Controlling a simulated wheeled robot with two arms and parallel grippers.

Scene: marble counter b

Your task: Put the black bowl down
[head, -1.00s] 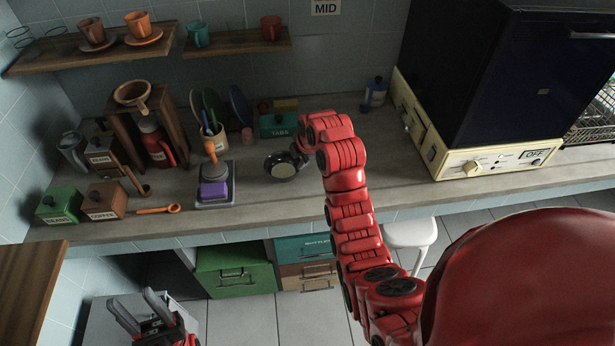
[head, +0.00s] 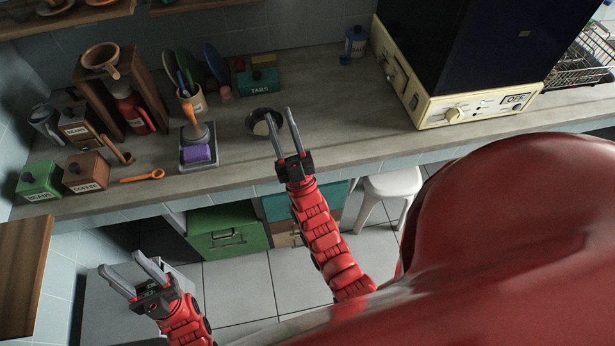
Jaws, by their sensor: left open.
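The black bowl (head: 255,122) rests upright on the marble counter, to the right of the purple-topped scraper-like tool on its grey base. Something pale shows inside it. My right gripper (head: 279,112) is at the bowl's right side with its two fingers apart. One finger passes in front of the bowl and hides part of its right side; the other is just right of it. I see nothing between the fingers, though whether they touch the bowl is unclear. My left gripper (head: 120,262) is open and empty, low at the left, in front of the counter.
A grey base with a purple block (head: 197,154) stands left of the bowl. A teal TABS box (head: 260,82) and a utensil crock (head: 192,102) stand behind. A cream appliance (head: 470,107) is at right; bare counter (head: 345,115) lies between. A white stool (head: 390,186) stands below.

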